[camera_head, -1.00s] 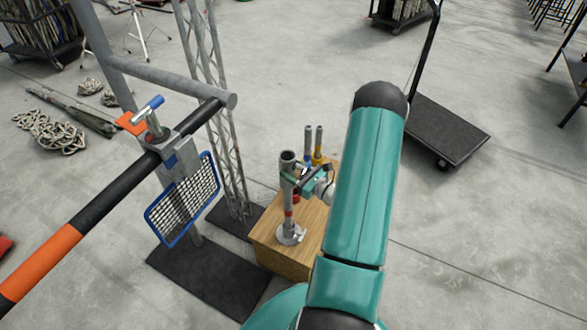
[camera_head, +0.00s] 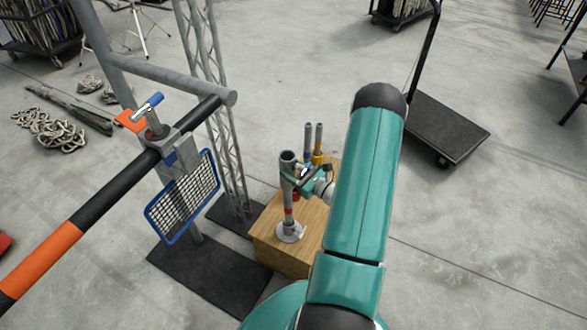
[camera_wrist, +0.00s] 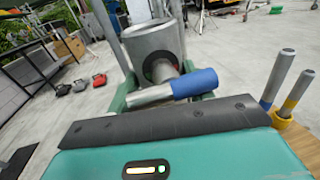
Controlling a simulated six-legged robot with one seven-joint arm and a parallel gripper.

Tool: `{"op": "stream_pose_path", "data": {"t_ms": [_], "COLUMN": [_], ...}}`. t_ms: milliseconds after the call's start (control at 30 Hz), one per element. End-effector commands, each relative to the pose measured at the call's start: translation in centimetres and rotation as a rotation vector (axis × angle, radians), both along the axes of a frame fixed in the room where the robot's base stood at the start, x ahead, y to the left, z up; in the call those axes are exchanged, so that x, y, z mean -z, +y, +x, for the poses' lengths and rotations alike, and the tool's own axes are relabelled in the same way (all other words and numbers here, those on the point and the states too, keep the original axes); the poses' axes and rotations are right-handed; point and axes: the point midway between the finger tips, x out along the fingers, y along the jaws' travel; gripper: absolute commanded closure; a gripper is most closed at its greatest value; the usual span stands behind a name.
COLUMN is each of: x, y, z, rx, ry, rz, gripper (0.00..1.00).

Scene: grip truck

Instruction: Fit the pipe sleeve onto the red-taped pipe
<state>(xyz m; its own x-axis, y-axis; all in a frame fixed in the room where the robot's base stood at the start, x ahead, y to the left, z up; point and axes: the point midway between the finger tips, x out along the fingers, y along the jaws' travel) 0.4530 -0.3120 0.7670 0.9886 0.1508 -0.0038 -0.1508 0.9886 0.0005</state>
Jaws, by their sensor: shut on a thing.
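The red-taped pipe (camera_head: 289,212) stands upright on a round grey base on the wooden box. The pipe sleeve, a grey cylinder (camera_head: 288,162), is upright in line with the pipe at its top end. I cannot tell whether it is around the pipe or just above it. In the wrist view the sleeve (camera_wrist: 152,44) is close ahead, with a side handle bearing a blue grip (camera_wrist: 195,82). My gripper (camera_head: 303,178) is shut on the sleeve from the right. Its fingers are mostly hidden behind the handle and the dark gripper edge in the wrist view.
A blue-taped pipe (camera_head: 307,143) and a yellow-taped pipe (camera_head: 318,145) stand behind on the wooden box (camera_head: 275,253). A metal frame with a mesh panel (camera_head: 185,197) stands left. A flat cart (camera_head: 447,132) is at the right. Open floor lies between.

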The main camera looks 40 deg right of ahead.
Motion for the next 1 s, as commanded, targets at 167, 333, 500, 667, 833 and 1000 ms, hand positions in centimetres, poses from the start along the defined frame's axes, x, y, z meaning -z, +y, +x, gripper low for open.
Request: {"op": "stream_pose_path", "data": {"t_ms": [167,333,500,667,833,1000], "x": [0.5,1.1,1.7,2.3,2.8,3.4], "y": [0.0,0.0,0.0,0.0,0.0,0.0], "z": [0.0,0.0,0.0,0.0,0.0,0.0], "rx": [0.000,0.000,0.000,0.000,0.000,0.000], "ry": [-0.003,-0.002,-0.003,-0.003,-0.003,-0.003], "rz": [-0.001,-0.001,-0.001,0.000,0.000,0.000], "gripper": [0.91,0.91,0.91,0.91,0.91,0.91]}}
